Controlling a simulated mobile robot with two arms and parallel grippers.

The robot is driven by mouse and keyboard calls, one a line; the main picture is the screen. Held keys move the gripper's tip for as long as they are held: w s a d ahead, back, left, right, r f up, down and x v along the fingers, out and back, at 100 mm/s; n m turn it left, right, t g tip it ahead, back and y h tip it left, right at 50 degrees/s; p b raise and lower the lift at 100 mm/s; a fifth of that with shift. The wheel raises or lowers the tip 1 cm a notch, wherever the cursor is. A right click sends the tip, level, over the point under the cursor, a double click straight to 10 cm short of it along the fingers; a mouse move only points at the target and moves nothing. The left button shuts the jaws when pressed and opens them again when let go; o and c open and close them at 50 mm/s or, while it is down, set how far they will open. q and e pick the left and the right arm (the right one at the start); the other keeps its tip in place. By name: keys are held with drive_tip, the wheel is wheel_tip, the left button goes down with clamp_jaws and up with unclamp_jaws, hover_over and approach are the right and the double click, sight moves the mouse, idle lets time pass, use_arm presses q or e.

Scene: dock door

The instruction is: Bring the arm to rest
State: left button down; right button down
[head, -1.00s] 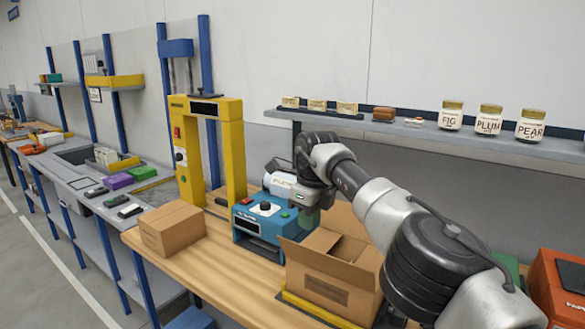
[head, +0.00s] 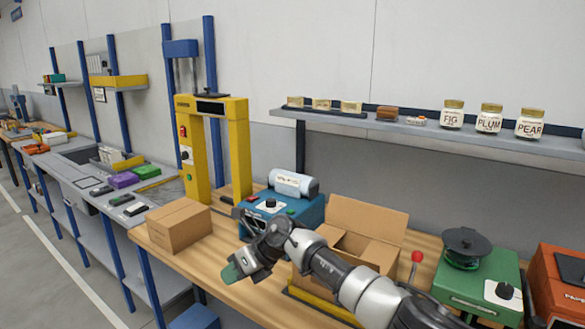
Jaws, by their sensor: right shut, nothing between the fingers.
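My right arm reaches in from the lower right of the head view. Its gripper (head: 232,273) is shut and empty, with greenish fingertips pointing left and down. It is over the front edge of the wooden bench (head: 222,289), in front of the blue machine (head: 285,213) and left of the open cardboard box (head: 378,253). The forearm crosses in front of that box and hides its lower part. My left gripper is not in view.
A closed cardboard box (head: 178,225) stands left on the bench, near a yellow frame (head: 240,150). A green machine (head: 480,277) and an orange machine (head: 562,275) stand at the right. Jars (head: 489,119) stand on the shelf (head: 400,128) above.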

drive_tip(key=s+a+m+t+y, duration=0.2)
drive_tip(key=s+a+m+y, duration=0.2)
drive_tip(key=a+y, duration=0.15)
drive_tip(key=s+d+f+m+t+h, duration=0.3)
drive_tip(key=d+f+m+t+h, duration=0.1)
drive_tip(key=d+m, duration=0.6)
drive_tip(key=s+d+f+m+t+h, duration=0.2)
drive_tip(key=d+f+m+t+h, duration=0.25)
drive_tip(key=d+m, duration=0.6)
drive_tip(key=s+d+f+m+t+h, duration=0.35)
drive_tip(key=d+m+h, duration=0.2)
drive_tip(key=m, duration=0.85)
drive_tip(key=s+d+f+m+g, duration=0.2)
drive_tip(key=s+d+g, duration=0.25)
drive_tip(key=s, duration=0.45)
drive_tip(key=s+d+f+m+g+h, duration=0.1)
drive_tip(key=s+d+f+m+g, duration=0.15)
drive_tip(key=s+d, duration=0.45)
drive_tip(key=s+d+f+m+g, duration=0.2)
drive_tip(key=s+g, duration=0.2)
drive_tip(key=s, duration=0.7)
wheel_tip(320, 180, down, 27)
drive_tip(key=g, duration=0.1)
drive_tip(key=s+d+f+g, duration=0.1)
drive_tip(key=s+d+f, duration=0.2)
drive_tip(key=s+f, duration=1.1)
drive_tip(key=shift+s+f, duration=0.2)
drive_tip(key=shift+s, duration=1)
